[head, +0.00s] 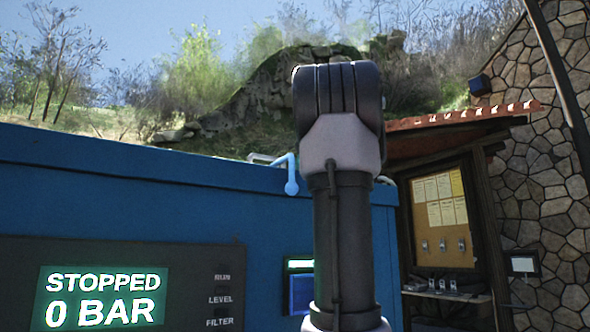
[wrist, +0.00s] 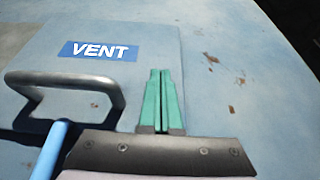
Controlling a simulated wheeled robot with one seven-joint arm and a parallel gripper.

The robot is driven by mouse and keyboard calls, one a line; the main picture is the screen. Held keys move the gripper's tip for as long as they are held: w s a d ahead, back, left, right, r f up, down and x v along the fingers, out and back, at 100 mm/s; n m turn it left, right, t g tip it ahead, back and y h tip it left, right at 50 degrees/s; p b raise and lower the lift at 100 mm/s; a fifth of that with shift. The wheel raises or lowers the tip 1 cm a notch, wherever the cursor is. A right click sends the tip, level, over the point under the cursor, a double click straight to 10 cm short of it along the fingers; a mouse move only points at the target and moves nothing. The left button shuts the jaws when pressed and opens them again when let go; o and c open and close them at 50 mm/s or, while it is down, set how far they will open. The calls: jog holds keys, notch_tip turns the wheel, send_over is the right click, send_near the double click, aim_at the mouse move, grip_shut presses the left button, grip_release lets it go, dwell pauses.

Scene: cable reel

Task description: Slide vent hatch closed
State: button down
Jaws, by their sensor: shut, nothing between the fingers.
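The vent hatch (wrist: 150,40) is a pale blue-grey plate with a blue "VENT" label (wrist: 98,51) in the wrist view. A dark metal bar handle (wrist: 68,80) shows below and left of the label. My gripper (wrist: 160,74) has green fingers pressed together, with nothing between them. It is to the right of the handle, and the fingers appear over the hatch's lower right part. I cannot tell whether they touch it. The head view shows neither the hatch nor my fingers; my arm stands upright in its middle.
A blue machine housing (head: 110,185) carries a screen (head: 103,297) reading "STOPPED 0 BAR". A light blue bent pipe (head: 290,175) sticks up at its top edge. A blue rod (wrist: 50,150) lies below the handle in the wrist view. A notice board (head: 440,215) and stone wall stand right.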

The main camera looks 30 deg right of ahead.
jog(key=shift+a, duration=0.1)
jog(key=shift+w+a, duration=0.25)
jog(key=shift+a, duration=4.2)
jog(key=shift+w+a, duration=0.2)
jog(key=shift+a, duration=4.2)
jog(key=shift+w+a, duration=0.25)
jog(key=shift+a, duration=4.2)
jog(key=shift+d+r, duration=0.55)
jog(key=shift+r, duration=0.2)
jog(key=shift+d+r, duration=0.5)
jog(key=shift+r, duration=0.25)
jog(key=s+r, duration=0.2)
jog(key=s, duration=1)
jog(key=shift+a, duration=0.3)
